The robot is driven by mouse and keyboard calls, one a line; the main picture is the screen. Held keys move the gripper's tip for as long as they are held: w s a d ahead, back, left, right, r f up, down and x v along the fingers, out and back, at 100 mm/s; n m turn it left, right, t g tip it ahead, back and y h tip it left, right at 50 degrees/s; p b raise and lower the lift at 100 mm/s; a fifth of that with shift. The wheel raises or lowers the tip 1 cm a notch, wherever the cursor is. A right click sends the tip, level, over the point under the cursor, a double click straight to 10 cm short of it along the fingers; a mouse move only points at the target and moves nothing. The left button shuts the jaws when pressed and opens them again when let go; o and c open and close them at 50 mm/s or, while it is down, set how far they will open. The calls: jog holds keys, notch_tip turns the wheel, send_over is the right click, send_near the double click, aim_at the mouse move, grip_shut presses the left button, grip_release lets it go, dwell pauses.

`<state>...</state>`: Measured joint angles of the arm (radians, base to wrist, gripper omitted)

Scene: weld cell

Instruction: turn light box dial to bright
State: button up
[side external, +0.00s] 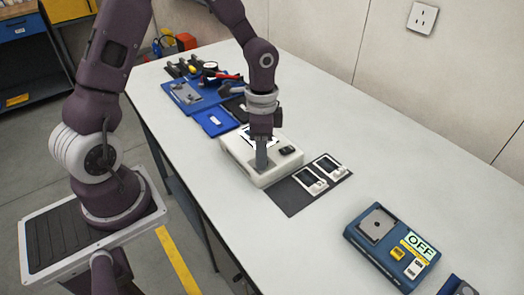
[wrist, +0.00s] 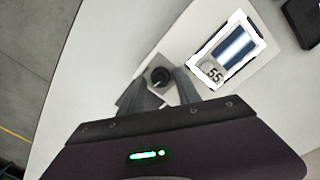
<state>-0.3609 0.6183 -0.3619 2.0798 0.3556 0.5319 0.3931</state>
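The light box (side external: 236,150) is a white, low box on the bench in the side view. In the wrist view its lit panel (wrist: 250,50) carries a radiograph film marked "55". The dial (wrist: 160,76) is a small, round black knob with a pale mark, beside the panel. My gripper (wrist: 161,84) points down over the light box, with its two grey fingers apart and the dial between them near the tips. I cannot tell whether either finger touches the dial. In the side view, my gripper (side external: 262,162) hides the dial.
A dark mat (side external: 292,199) with two small white-framed gauges lies beside the light box. A blue unit (side external: 365,250) with an "OFF" display stands further right. Blue trays (side external: 214,122) and tools lie at the far left. Bare bench lies between the mat and blue unit.

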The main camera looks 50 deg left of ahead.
notch_tip(320, 180, up, 6)
jog(key=shift+w+a+r, duration=0.1)
jog(key=shift+a+r, duration=0.05)
jog(key=shift+r, duration=0.4)
jog(key=shift+r, duration=0.4)
jog(key=s+d+r+n+t, duration=0.1)
jog(key=s+r+n+t, duration=0.2)
jog(key=s+r, duration=0.3)
jog(key=s+d+r+n+t, duration=0.2)
jog(key=s+r+n, duration=0.2)
jog(key=s+r, duration=0.3)
jog(key=s, duration=0.5)
jog(key=shift+r+t, duration=0.25)
jog(key=shift+t, duration=0.15)
